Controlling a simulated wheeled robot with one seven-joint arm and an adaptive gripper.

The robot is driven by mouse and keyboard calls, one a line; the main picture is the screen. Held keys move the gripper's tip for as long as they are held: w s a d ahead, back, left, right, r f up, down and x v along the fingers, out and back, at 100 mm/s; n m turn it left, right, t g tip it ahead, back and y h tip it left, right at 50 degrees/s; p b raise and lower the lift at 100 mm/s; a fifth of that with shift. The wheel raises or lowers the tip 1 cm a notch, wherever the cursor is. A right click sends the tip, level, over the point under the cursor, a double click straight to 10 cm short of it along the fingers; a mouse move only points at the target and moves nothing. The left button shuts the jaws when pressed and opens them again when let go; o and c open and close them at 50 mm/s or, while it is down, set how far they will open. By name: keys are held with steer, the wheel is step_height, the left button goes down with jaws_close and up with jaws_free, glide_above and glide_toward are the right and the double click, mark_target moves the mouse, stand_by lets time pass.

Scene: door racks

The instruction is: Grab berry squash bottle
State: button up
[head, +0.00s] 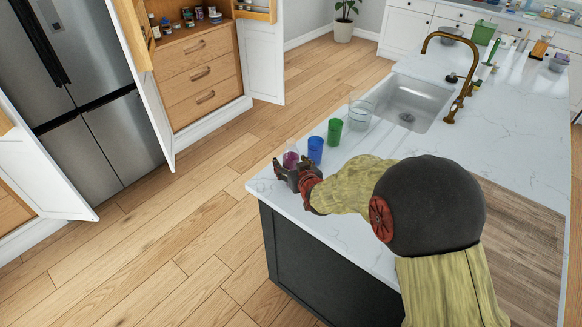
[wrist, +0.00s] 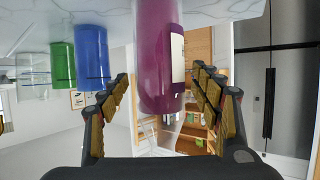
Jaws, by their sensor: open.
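The berry squash bottle (head: 290,158) is purple and stands on the island counter near its left corner, partly hidden by my gripper in the head view. In the wrist view, which looks upside down, the bottle (wrist: 155,55) is large and shows a pale label on its right side. My gripper (head: 291,172) is at the bottle, low over the counter. In the wrist view my gripper (wrist: 161,76) is open, with one finger on each side of the bottle and visible gaps to both. I cannot tell how far the bottle reaches between the fingers.
A blue cup (head: 315,150), a green cup (head: 334,131) and a clear glass container (head: 360,115) stand in a row behind the bottle. The sink (head: 410,100) lies beyond. The counter edge is close to the bottle. An open door rack (head: 262,10) hangs in the background.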

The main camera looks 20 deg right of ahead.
steer(key=shift+c, duration=0.9)
steer(key=shift+r, duration=0.1)
steer(key=c, duration=1.4)
